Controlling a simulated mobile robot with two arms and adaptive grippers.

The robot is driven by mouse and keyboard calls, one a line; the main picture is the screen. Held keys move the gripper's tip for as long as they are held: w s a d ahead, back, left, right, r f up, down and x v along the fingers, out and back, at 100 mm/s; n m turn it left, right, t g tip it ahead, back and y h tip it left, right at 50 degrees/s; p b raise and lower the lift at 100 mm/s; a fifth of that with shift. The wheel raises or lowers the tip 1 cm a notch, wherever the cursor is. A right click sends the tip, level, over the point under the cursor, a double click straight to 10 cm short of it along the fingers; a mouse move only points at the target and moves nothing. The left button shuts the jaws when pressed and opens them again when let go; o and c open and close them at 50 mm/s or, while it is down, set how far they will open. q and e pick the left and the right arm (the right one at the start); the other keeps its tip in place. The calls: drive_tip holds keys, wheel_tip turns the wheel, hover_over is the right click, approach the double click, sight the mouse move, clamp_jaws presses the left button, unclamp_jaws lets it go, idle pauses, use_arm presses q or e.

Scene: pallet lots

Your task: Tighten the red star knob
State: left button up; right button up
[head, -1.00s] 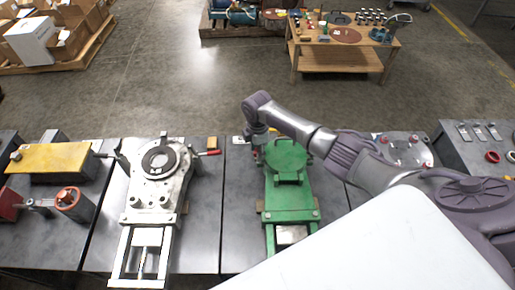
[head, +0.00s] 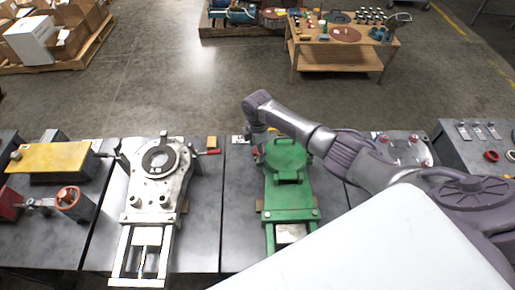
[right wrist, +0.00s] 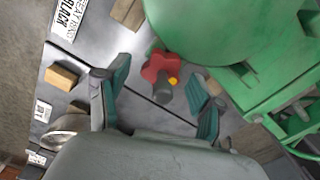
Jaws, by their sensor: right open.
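The red star knob (right wrist: 155,65) shows in the right wrist view beside the green machine (right wrist: 190,30). It has a yellow mark and a dark grey stub at its middle. My right gripper (right wrist: 158,78) is open, with one finger on each side of the knob and a gap to both. In the head view my right gripper (head: 257,136) is at the far left edge of the green machine (head: 290,195), and the knob is mostly hidden there. My left gripper is not in view.
A grey machine with a round ring (head: 158,158) stands on the table to the left. A wooden block (right wrist: 62,76) and a metal bowl-like part (right wrist: 67,122) lie left of the gripper. A yellow plate (head: 52,158) is at the far left.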

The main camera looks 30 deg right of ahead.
wheel_tip(320, 180, up, 12)
drive_tip(key=shift+r, duration=0.1)
idle(0.4)
idle(0.4)
